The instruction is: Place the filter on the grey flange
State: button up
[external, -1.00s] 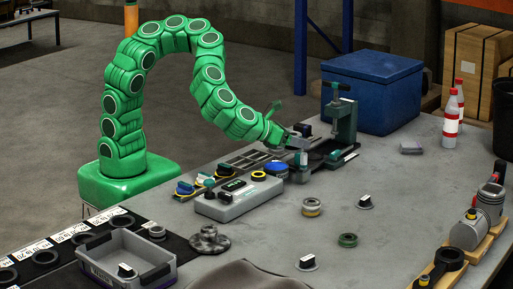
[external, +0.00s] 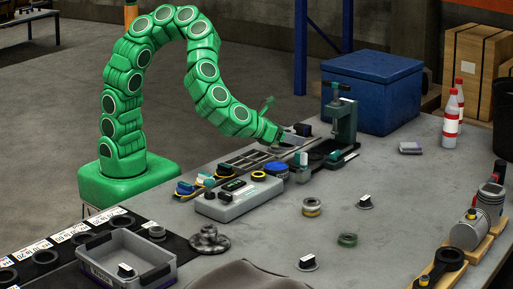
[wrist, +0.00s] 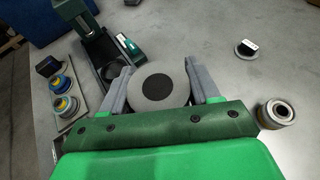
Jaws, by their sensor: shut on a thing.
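My gripper (wrist: 157,88) is shut on a round part, the filter (wrist: 175,84), which has a pale grey rim and a dark centre. The filter sits between the two grey fingers in the wrist view. In the external view my gripper (external: 288,139) is at the far side of the table, beside the green press; the filter cannot be made out clearly there. The grey flange (external: 209,241), a stepped round metal part, lies at the near left of the table, well apart from my gripper. It does not show in the wrist view.
The green press (external: 342,122) stands right of my gripper, before a blue box (external: 372,92). A grey instrument box (external: 238,199) lies between my gripper and the flange. A grey bin (external: 127,262) stands left of the flange. A ringed part (external: 312,207) lies on open table.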

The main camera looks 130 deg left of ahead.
jog(key=s+d+r+m+t+h, duration=0.1)
jog(key=s+d+r+m, duration=0.1)
jog(key=d, duration=1.1)
jog(key=s+d+r+m+t+h, duration=0.1)
jog(key=s+d+r+t+h, duration=0.1)
jog(key=d, duration=1.1)
jog(key=s+d+r+m+t+h, duration=0.1)
jog(key=s+d+r+m, duration=0.1)
jog(key=d, duration=1.1)
send_over(214, 228)
jog(key=s, duration=0.2)
jog(key=f, duration=0.8)
jog(key=shift+w+a+f, duration=0.15)
jog(key=shift+a+f, duration=0.05)
jog(key=shift+f, duration=0.1)
jog(key=shift+w+d+f, duration=0.2)
jog(key=shift+w+f, duration=0.5)
jog(key=shift+f, duration=0.1)
jog(key=shift+w+f, duration=0.1)
jog(key=shift+f, duration=1.5)
